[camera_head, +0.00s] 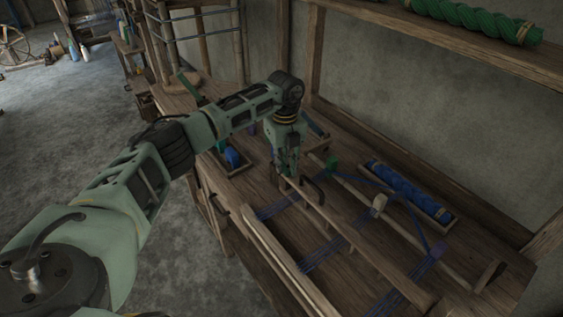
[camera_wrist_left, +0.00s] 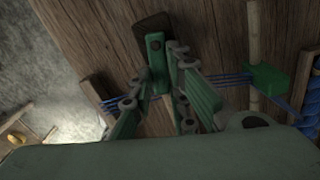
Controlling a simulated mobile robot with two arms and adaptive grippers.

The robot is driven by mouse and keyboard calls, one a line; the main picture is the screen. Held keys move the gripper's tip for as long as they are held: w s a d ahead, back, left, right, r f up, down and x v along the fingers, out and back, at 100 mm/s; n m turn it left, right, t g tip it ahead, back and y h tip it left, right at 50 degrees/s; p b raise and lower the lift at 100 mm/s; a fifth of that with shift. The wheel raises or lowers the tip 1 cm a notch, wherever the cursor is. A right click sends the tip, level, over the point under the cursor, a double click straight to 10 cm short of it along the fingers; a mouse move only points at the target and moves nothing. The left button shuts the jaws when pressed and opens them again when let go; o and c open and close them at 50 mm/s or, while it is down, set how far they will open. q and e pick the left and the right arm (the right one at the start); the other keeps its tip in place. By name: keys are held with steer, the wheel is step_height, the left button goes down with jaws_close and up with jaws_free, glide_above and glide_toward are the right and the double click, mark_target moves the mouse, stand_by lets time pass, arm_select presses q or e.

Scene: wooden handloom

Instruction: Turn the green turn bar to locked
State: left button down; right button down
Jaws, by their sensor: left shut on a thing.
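My left gripper (camera_head: 285,165) reaches down over the wooden loom (camera_head: 330,215) in the head view. In the left wrist view its two fingers (camera_wrist_left: 158,92) stand on either side of the green turn bar (camera_wrist_left: 155,48) and are shut on it. The bar is a short, narrow green piece with a dark round spot near its far end, lying over a dark wooden block (camera_wrist_left: 150,24). Its near end is partly hidden between the fingers. In the head view I cannot make the bar out from the gripper. My right gripper is not in view.
A green block (camera_head: 332,165) sits on a wooden rod right of the gripper. Blue threads (camera_head: 325,255) cross the loom beams. A tray with a blue roll (camera_head: 410,190) lies at the right. A blue spool (camera_head: 232,157) is left of the gripper. Green rope (camera_head: 475,18) lies on the shelf above.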

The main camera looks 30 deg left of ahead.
mark_target(286, 167)
arm_select(q)
steer(key=shift+w+d+r+n, duration=0.15)
steer(key=shift+w+n, duration=0.2)
steer(key=shift+n, duration=0.75)
steer(key=c, duration=1.7)
jaws_free()
step_height(286, 167, up, 12)
steer(key=shift+f, duration=0.1)
